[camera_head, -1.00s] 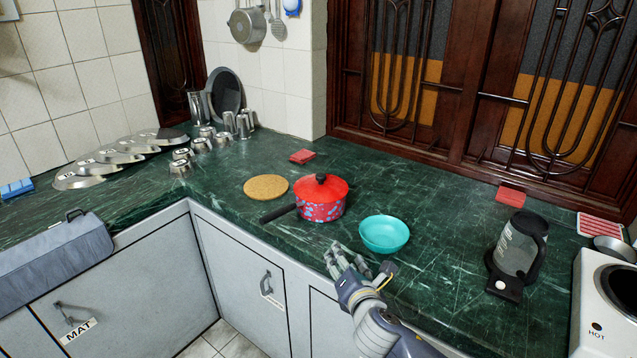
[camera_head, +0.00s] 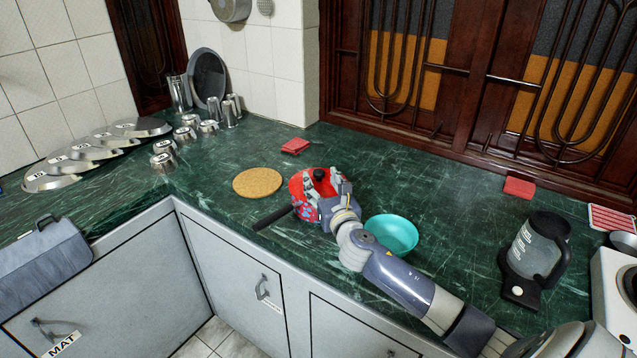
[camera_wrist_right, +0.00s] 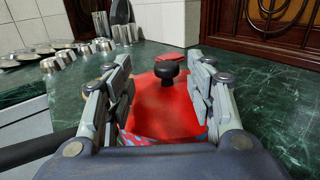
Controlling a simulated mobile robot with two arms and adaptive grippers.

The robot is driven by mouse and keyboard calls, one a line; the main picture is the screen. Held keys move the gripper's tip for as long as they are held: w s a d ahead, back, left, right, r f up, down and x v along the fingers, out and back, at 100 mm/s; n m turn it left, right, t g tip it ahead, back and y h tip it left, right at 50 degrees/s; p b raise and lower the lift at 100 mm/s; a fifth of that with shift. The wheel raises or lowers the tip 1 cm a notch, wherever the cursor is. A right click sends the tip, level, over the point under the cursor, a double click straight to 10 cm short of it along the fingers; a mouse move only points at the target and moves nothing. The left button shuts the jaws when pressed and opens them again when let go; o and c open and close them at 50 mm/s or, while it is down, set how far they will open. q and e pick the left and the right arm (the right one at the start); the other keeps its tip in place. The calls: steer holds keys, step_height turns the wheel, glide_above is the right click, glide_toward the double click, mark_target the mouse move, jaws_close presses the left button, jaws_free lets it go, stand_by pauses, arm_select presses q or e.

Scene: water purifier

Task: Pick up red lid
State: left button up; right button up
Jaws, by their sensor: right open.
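The red lid (camera_head: 298,184) sits on a red patterned pot on the green counter, partly hidden by my right gripper in the head view. Its black knob (camera_head: 319,174) stands up in the middle. My right gripper (camera_head: 323,181) is open over the near side of the lid. In the right wrist view, the red lid (camera_wrist_right: 165,108) lies between the two open fingers (camera_wrist_right: 165,85), and the black knob (camera_wrist_right: 167,72) is just beyond the fingertips, centred between them. My left gripper is not in view.
The pot's black handle (camera_head: 272,217) points to the front left. A turquoise bowl (camera_head: 391,235) stands close to my right forearm. A cork mat (camera_head: 257,182) lies left of the pot. A kettle (camera_head: 535,255) stands at the right, and steel cups (camera_head: 163,154) stand at the back left.

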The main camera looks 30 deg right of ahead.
mark_target(320, 175)
steer(key=shift+w+d+f, duration=0.1)
steer(key=shift+w+d, duration=0.1)
steer(key=shift+w, duration=0.2)
steer(key=x, duration=0.4)
steer(key=shift+w+d+f, duration=0.1)
steer(key=shift+w+d, duration=0.1)
steer(key=shift+d, duration=0.15)
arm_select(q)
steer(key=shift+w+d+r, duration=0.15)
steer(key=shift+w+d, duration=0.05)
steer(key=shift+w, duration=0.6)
arm_select(e)
jaws_close()
